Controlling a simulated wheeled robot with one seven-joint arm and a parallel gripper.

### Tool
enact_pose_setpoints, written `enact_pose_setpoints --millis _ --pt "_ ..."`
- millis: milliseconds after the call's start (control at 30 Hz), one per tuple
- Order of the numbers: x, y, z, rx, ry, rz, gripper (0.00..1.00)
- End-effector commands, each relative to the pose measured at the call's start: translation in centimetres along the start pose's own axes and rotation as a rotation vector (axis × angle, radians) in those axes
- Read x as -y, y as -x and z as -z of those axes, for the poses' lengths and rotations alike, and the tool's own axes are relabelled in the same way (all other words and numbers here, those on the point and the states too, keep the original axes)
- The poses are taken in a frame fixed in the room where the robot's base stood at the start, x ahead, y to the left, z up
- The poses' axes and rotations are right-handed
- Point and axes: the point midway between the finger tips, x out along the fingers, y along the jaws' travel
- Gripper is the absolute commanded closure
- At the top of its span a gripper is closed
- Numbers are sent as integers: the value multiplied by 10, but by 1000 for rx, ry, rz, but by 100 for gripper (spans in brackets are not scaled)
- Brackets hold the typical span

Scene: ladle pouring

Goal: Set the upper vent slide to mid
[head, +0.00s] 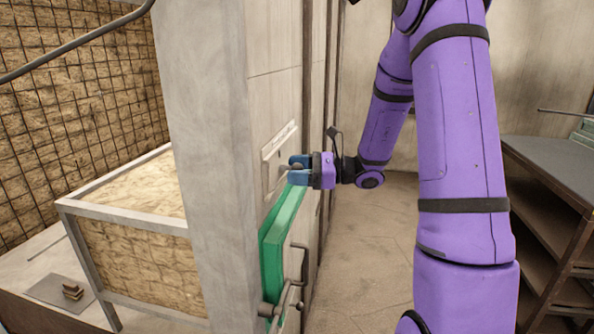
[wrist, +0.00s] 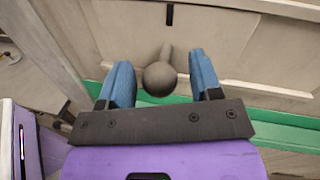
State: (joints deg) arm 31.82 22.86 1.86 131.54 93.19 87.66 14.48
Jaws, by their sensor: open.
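The upper vent slide shows as a pale framed panel (head: 279,142) on the wall, with a dark narrow slot (wrist: 170,14) in the wrist view. A grey round knob (wrist: 160,78) on a short stem stands out from it. My gripper (head: 297,170) is at the panel's lower right in the head view. In the wrist view, its two blue fingers (wrist: 160,80) are open on either side of the knob, with a gap on both sides. In the head view the fingers partly hide the knob.
A concrete pillar (head: 205,130) and a framed bin (head: 130,215) stand to the left. A dark shelf (head: 555,170) stands at right. Open floor lies between.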

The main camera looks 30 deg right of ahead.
Motion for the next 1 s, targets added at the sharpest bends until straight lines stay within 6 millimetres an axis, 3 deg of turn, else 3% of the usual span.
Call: enact_pose_setpoints --millis 167,400,433,567,800,1000 --pt "0 0 0 0 0 0 42" --pt "0 0 0 0 0 0 97" --pt "0 0 0 0 0 0 100" --pt "4 1 1 0 0 1 100" --pt "36 8 7 0 2 1 100" --pt "39 8 8 0 1 -1 100"
